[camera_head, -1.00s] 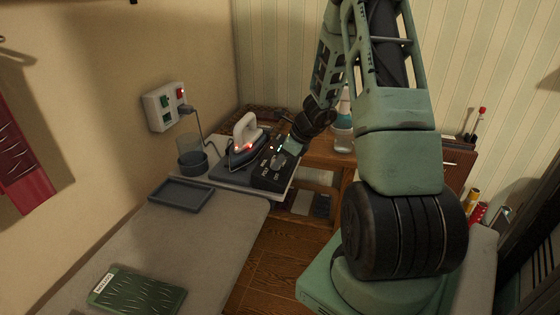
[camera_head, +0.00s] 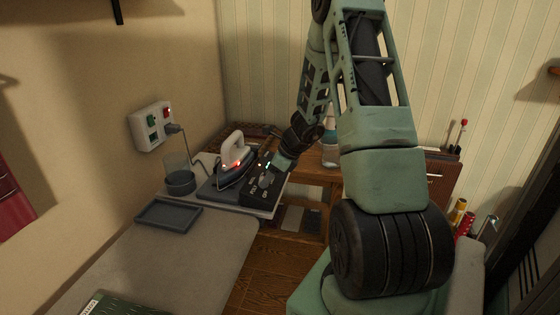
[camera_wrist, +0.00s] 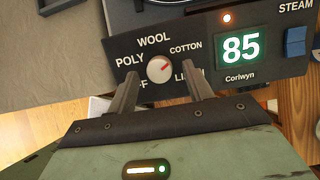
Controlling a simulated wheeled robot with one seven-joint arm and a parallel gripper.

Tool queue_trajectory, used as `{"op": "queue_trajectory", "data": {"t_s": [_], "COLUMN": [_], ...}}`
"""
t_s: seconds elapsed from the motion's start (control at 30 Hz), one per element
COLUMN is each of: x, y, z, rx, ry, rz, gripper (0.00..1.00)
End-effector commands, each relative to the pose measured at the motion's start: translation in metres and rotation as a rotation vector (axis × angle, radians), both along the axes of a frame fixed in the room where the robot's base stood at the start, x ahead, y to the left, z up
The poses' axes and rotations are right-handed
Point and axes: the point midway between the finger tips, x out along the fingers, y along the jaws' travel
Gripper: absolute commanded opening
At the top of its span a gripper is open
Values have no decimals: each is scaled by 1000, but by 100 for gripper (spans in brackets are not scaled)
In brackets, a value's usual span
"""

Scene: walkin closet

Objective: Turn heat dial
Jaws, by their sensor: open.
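The heat dial (camera_wrist: 159,69) is a small round pale knob with a red mark pointing up and right, toward the COTTON label. It sits on a dark control panel (camera_wrist: 205,62) with POLY, WOOL, COTTON and a partly covered LINEN label. The panel's green display (camera_wrist: 241,47) reads 85. My gripper (camera_wrist: 164,85) is open, its two fingers on either side of the dial's lower part; I cannot tell whether they touch it. In the head view the panel (camera_head: 262,191) is partly hidden by my gripper (camera_head: 274,171).
An iron (camera_head: 233,163) with red lights stands beside the panel. A wall socket (camera_head: 152,127) holds its plug and cord. A dark cup (camera_head: 180,181) and an empty grey tray (camera_head: 168,215) are to the left. A bottle (camera_head: 330,150) stands behind my arm.

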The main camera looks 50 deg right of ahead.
Motion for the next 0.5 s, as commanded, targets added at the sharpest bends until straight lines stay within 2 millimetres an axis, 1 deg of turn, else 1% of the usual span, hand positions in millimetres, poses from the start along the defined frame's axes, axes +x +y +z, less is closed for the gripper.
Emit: {"op": "queue_trajectory", "data": {"t_s": [0.17,0.5], "x": [-14,-54], "y": [-7,-23], "z": [28,95], "rx": [-5,-5], "ry": [-3,-3], "rz": [-1,-2], "gripper": [51,51]}}
